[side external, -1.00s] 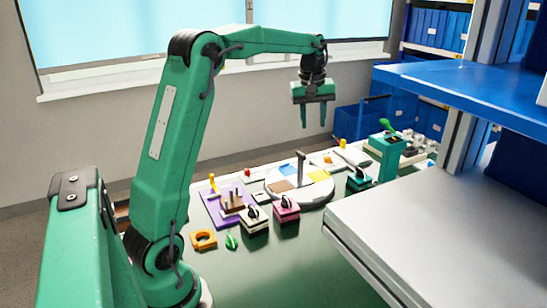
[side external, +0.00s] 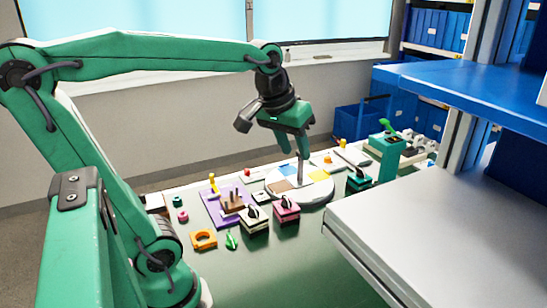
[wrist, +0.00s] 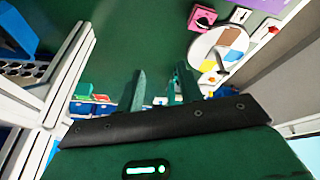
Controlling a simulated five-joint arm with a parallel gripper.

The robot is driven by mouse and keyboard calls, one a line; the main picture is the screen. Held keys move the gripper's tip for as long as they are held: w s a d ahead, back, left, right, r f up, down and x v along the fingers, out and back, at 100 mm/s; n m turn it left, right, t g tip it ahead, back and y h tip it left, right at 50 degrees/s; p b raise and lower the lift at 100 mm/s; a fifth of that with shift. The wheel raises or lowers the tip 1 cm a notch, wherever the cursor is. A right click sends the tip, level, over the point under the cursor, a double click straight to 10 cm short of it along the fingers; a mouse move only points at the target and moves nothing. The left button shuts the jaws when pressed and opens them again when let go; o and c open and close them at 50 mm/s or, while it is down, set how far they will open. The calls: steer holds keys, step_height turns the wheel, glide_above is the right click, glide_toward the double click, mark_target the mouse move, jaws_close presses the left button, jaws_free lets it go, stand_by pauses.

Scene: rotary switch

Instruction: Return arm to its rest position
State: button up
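My gripper (side external: 297,150) hangs above the round disc with coloured sectors (side external: 318,192), slightly tilted. Its two fingers are apart and nothing shows between them. In the wrist view the fingers of my gripper (wrist: 160,74) are also spread, with open space between. The disc shows at the upper right of the wrist view (wrist: 204,44). A pink rotary switch (side external: 287,212) and a white rotary switch (side external: 253,224) stand in front of the disc.
A purple board with pegs (side external: 211,212), an orange ring block (side external: 204,240) and a small green piece (side external: 232,240) lie to the left. A teal stand (side external: 388,160) rises at the right. A grey shelf (side external: 440,215) and blue shelf (side external: 460,85) bound the right side.

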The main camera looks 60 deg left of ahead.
steer(key=s+d+f+m+t, duration=0.1)
steer(key=s+d+f+m, duration=0.3)
steer(key=s, duration=0.4)
steer(key=shift+s+d+f+m+h, duration=0.2)
steer(key=shift+s+f+m+h, duration=0.1)
steer(key=shift+f, duration=0.25)
